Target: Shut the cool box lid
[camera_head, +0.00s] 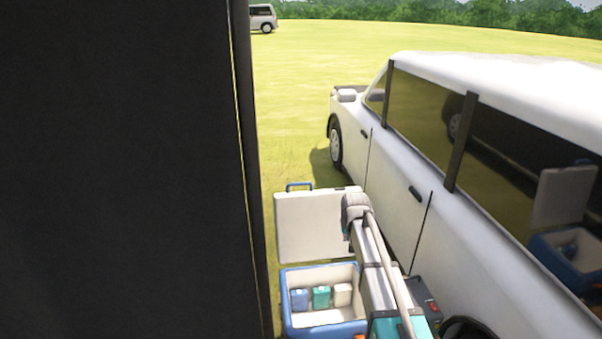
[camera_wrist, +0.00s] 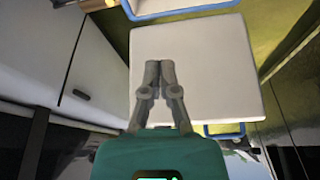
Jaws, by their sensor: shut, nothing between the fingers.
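The cool box (camera_head: 287,300) is blue with a pale inside and stands low in the head view, open at the top. Its white lid (camera_head: 305,230) stands raised at the far side of the box, with a blue handle (camera_head: 299,186) on its upper edge. In the wrist view the lid (camera_wrist: 220,70) fills the middle, with the handle (camera_wrist: 224,131) below and the blue box rim (camera_wrist: 180,12) at the top. My gripper (camera_wrist: 160,66) is shut and empty in front of the lid panel. I cannot tell whether it touches the lid. In the head view my arm hides the lid's right edge.
A blue, a teal and a white container (camera_head: 342,294) sit in the box. A white vehicle (camera_head: 405,190) stands close on the right. A tall dark panel (camera_head: 120,170) blocks the left. Open grass (camera_head: 400,35) lies beyond, with a distant van (camera_head: 262,18).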

